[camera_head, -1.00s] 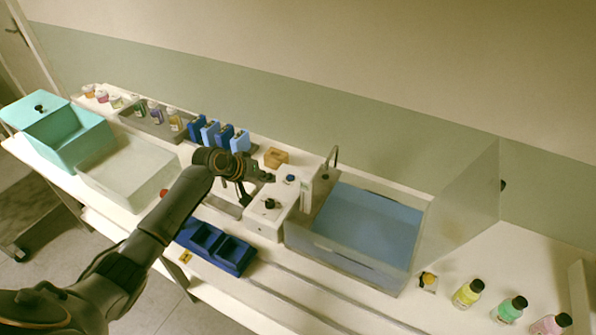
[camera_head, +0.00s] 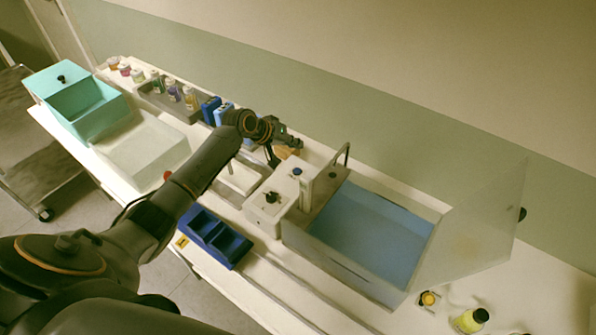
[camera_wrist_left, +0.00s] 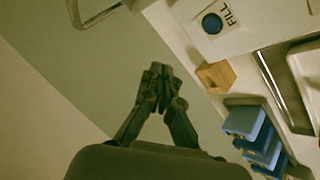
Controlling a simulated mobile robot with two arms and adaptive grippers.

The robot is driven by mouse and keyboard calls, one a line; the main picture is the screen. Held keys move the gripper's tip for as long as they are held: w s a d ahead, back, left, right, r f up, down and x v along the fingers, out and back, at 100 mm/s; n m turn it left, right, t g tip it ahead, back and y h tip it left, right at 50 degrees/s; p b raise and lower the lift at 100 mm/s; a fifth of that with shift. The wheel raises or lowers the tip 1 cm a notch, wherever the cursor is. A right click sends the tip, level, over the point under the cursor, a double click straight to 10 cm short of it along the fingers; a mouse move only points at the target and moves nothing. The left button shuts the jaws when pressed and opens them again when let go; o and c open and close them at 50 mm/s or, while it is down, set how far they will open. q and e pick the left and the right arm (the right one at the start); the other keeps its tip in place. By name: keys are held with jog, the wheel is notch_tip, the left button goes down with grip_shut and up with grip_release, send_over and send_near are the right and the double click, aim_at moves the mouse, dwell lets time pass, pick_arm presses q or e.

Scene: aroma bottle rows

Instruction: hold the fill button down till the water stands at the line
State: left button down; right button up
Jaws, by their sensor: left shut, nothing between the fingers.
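The fill button is a round blue button (camera_head: 297,171) on top of a white dispenser box; the left wrist view shows it (camera_wrist_left: 212,23) beside the word FILL. A clear tank (camera_head: 318,250) holds blue water (camera_head: 372,232). A thin dark mark shows low on its front wall; I cannot tell if it is the fill line. My left gripper (camera_head: 297,142) is shut and empty, appearing just above the button in the head view. In the left wrist view its fingertips (camera_wrist_left: 157,82) are apart from the button, which lies up and right. My right gripper is not in view.
A black knob (camera_head: 272,197) sits on the white box. A bent spout (camera_head: 346,152) stands at the tank's back. A wooden block (camera_wrist_left: 215,76) and blue cases (camera_wrist_left: 245,120) are near the gripper. A clear panel (camera_head: 475,225) slants at the tank's right.

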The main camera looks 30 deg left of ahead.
aim_at(295, 172)
pick_arm(q)
notch_tip(295, 172, down, 4)
jog(key=b, duration=0.3)
jog(key=shift+r, duration=0.2)
notch_tip(295, 172, down, 3)
jog(key=b, duration=0.3)
jog(key=shift+f, duration=0.2)
jog(key=shift+f+b, duration=0.4)
jog(key=shift+f, duration=0.25)
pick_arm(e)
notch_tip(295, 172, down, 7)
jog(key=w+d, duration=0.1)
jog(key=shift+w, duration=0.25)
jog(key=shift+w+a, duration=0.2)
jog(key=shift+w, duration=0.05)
pick_arm(q)
jog(key=shift+f, duration=0.1)
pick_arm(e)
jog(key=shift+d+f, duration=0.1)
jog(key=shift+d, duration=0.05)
pick_arm(q)
jog(key=shift+f, duration=0.3)
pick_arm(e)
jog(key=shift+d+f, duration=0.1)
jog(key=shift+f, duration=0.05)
